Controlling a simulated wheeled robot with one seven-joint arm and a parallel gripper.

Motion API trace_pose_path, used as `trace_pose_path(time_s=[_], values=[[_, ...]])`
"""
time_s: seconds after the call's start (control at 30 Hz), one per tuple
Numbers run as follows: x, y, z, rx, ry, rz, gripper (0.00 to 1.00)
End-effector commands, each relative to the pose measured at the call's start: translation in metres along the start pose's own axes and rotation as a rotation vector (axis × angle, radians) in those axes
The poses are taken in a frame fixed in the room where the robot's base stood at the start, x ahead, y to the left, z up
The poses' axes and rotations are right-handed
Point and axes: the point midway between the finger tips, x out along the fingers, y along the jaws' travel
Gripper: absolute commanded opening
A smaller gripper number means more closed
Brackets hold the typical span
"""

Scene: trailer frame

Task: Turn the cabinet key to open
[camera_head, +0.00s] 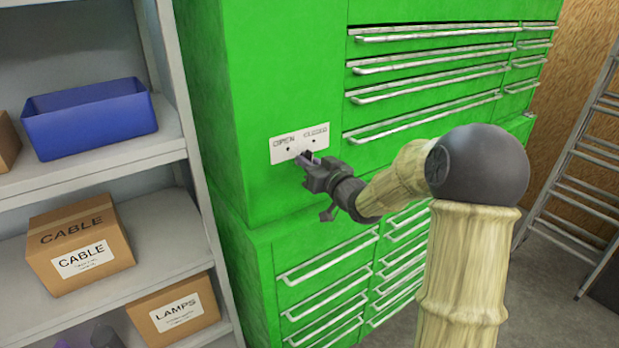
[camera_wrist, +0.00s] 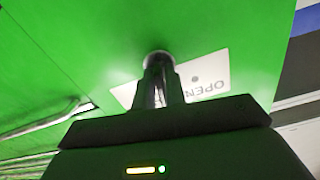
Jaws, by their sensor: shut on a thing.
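The green cabinet (camera_head: 280,80) stands in the middle of the head view. A white label plate (camera_head: 282,150) on its side panel reads OPEN at left and CLOSED at right, with a dark dot by each word. My gripper (camera_head: 303,158) is at the plate's lower edge. In the wrist view my gripper (camera_wrist: 160,80) has its fingers close together on the key (camera_wrist: 157,58), at the cabinet face beside the plate. The fingers hide most of the key, and I cannot tell which way it points.
A grey shelf (camera_head: 165,155) at left holds a blue bin (camera_head: 90,125), a CABLE box (camera_head: 80,245) and a LAMPS box (camera_head: 175,310). Drawers with silver handles (camera_head: 430,65) lie right of the plate. A ladder (camera_head: 585,190) leans at far right.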

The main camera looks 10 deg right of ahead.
Motion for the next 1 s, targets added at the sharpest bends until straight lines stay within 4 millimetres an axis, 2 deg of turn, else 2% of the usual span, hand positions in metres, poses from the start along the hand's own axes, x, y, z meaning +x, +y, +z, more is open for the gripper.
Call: trace_pose_path(time_s=[0.03, 0.7, 1.0], values=[[0.0003, -0.0006, 0.0062, -0.048, 0.004, -0.003, 0.00], [0.0004, -0.0041, 0.0057, -0.676, 0.004, -0.002, 0.00], [0.0002, -0.0047, 0.0044, -0.879, 0.002, -0.001, 0.00]])
